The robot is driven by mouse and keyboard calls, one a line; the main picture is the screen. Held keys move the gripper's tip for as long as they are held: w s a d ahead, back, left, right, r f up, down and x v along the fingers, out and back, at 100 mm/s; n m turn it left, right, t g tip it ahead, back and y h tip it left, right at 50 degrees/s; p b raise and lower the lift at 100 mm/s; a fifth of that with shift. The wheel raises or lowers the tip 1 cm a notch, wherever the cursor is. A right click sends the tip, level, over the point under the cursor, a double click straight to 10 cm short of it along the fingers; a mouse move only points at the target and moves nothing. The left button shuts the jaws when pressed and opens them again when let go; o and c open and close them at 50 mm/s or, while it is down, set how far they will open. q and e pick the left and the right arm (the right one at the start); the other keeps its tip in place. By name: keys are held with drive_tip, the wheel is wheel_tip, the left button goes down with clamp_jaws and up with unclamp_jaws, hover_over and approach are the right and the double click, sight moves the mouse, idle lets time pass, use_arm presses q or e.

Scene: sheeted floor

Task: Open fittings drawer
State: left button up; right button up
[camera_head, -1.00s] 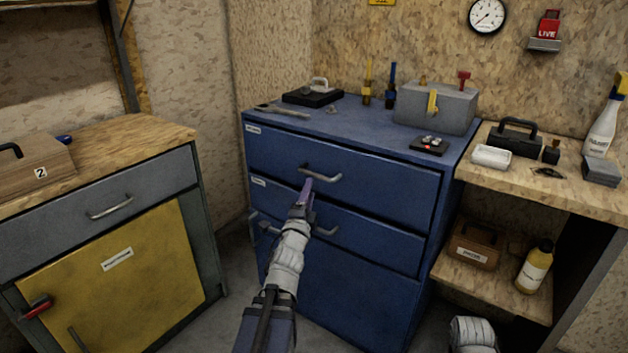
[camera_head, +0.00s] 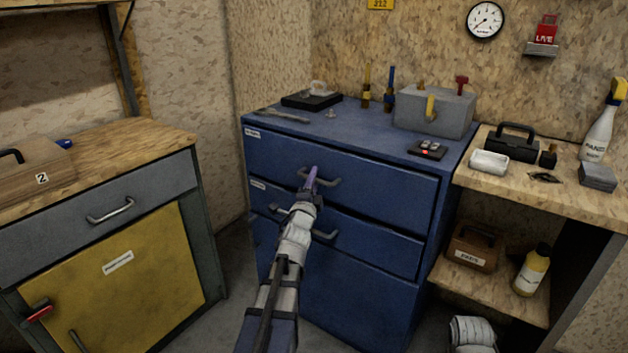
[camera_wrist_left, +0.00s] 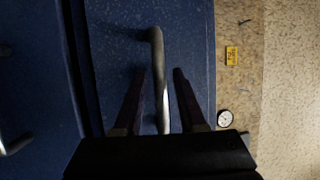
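The blue cabinet (camera_head: 330,131) has several drawers with metal bar handles. Small labels sit at the left ends of the top drawer (camera_head: 390,190) and the second drawer (camera_head: 385,238); I cannot read them. Both drawers look shut. My left gripper (camera_head: 311,178) is at the top drawer's handle (camera_head: 330,183). In the left wrist view the handle (camera_wrist_left: 157,70) runs between the two fingers of the left gripper (camera_wrist_left: 156,85), with gaps on both sides, so the gripper is open around it. My right gripper is not in view.
A wooden bench (camera_head: 560,195) with a spray bottle (camera_head: 603,122) adjoins at right. A yellow-door cupboard (camera_head: 120,285) with a grey drawer stands left, across a floor gap.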

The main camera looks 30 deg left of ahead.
use_arm(q)
clamp_jaws()
idle(1.2)
